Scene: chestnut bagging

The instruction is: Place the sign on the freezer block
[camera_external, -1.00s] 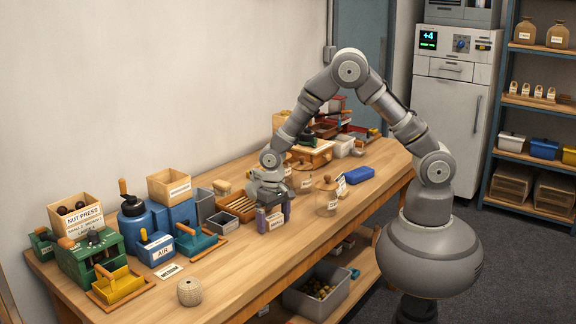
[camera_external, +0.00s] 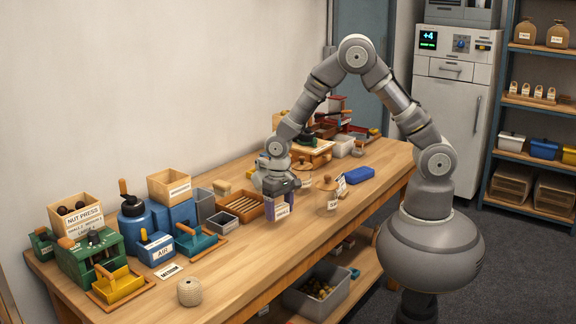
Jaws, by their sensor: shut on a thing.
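My gripper (camera_external: 281,200) is low over the middle of the workbench, pointing down. Its purple fingers are shut on a small pale thing with a lettered white label (camera_external: 282,211). The fingers hide part of it, and I cannot tell for sure that it is the sign. A white standing card (camera_external: 341,187) with dark marks is to the right, behind a lidded glass jar. A flat blue block (camera_external: 357,174) lies farther right on the bench, apart from my gripper; it may be the freezer block, but I see no wording on it.
The lidded glass jar (camera_external: 327,199) stands close to the right of my gripper. Green and blue presses crowd the left end. The bench's front strip (camera_external: 240,262) is mostly clear. A freezer (camera_external: 446,120) stands at the back.

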